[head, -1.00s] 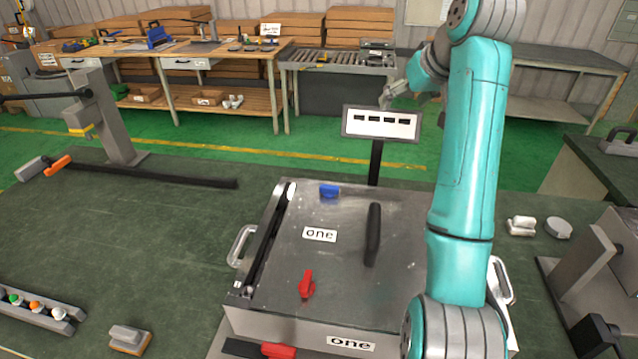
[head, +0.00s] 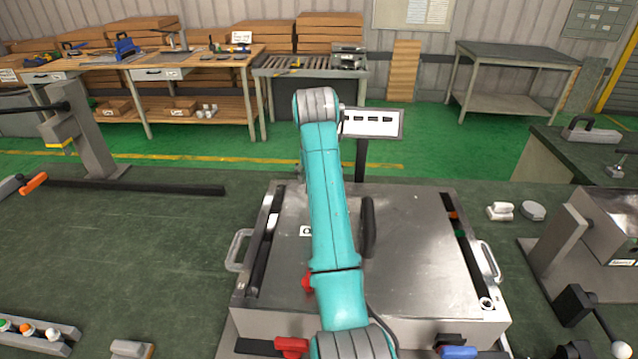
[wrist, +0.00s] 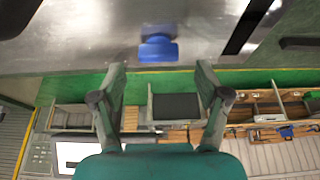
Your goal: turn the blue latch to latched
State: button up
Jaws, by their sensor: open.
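A blue latch-like piece (wrist: 158,47) sits at the edge of the metal panel in the wrist view. In the head view my arm hides that far-edge spot. My gripper (wrist: 160,67) is open and empty. In the wrist picture the blue piece appears between the lines of its two fingertips; I cannot tell the distance. Another blue piece (head: 458,352) is on the front of the metal box (head: 425,240) at the lower right. I cannot tell from the pictures whether either is latched.
A black upright handle (head: 368,228) stands mid-panel, beside my arm. A red piece (head: 308,283) is partly hidden by my arm, and another red piece (head: 291,345) is at the front. A small display (head: 373,122) on a post stands behind the box.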

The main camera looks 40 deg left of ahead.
jog(key=shift+x, duration=1.65)
jog(key=shift+r, duration=0.1)
jog(key=c, duration=1.2)
jog(key=shift+o, duration=0.2)
